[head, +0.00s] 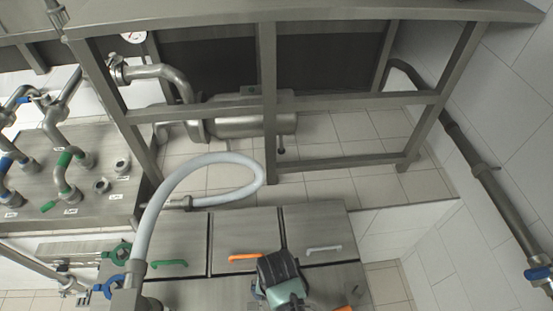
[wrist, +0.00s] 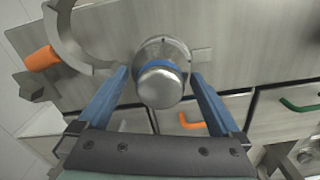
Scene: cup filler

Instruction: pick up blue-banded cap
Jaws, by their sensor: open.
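The blue-banded cap (wrist: 161,85) is a rounded steel cap with a blue ring near its base. In the wrist view it stands at the upper middle, against a brushed steel surface. My gripper (wrist: 160,76) is open, with one blue finger on each side of the cap. Gaps show between the fingers and the cap, so they appear not to touch it. In the head view my gripper (head: 283,290) is at the bottom edge, and I cannot make out the cap there.
A curved steel clamp with an orange handle (wrist: 42,58) lies left of the cap. Drawers with orange (wrist: 192,122) and green (wrist: 300,105) handles are close by. In the head view a pale looped hose (head: 150,215) rises left of my arm. Steel pipes run along the right wall.

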